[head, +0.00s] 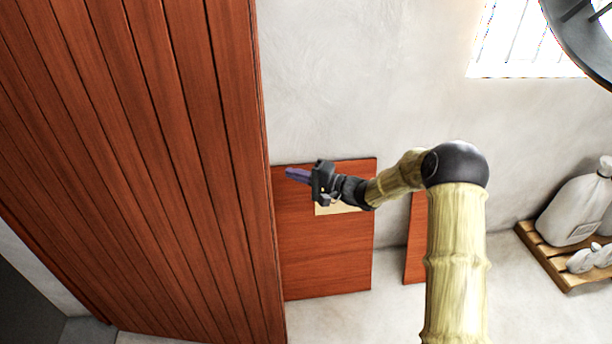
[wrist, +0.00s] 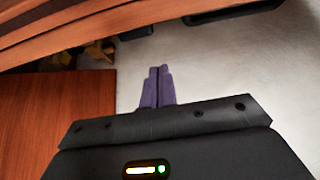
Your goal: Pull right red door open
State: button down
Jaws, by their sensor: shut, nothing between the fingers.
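A tall red-brown planked surface (head: 150,150) fills the left of the head view. A flat red panel (head: 325,265) stands beside its right edge, and a narrow strip of red panel (head: 413,245) shows behind my arm. I cannot tell for sure which is the right red door. My gripper (head: 297,175), with purple fingers, is in front of the flat panel's top edge. In the wrist view the fingers (wrist: 158,86) are together and empty, pointing over pale floor. A red surface (wrist: 55,115) lies to their left. No handle is clearly visible in the head view.
Dark bars (wrist: 232,10) show at the top of the wrist view, under red-brown boards (wrist: 90,30). A wooden pallet (head: 545,255) with white containers (head: 580,208) stands at the right by the wall.

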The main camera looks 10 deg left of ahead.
jog(key=a, duration=0.1)
jog(key=s+a+p, duration=0.1)
jog(key=a, duration=0.1)
jog(key=s+a+p, duration=0.1)
jog(key=shift+s+a, duration=0.2)
jog(key=shift+s, duration=0.05)
dwell(0.3)
jog(key=shift+d, duration=0.1)
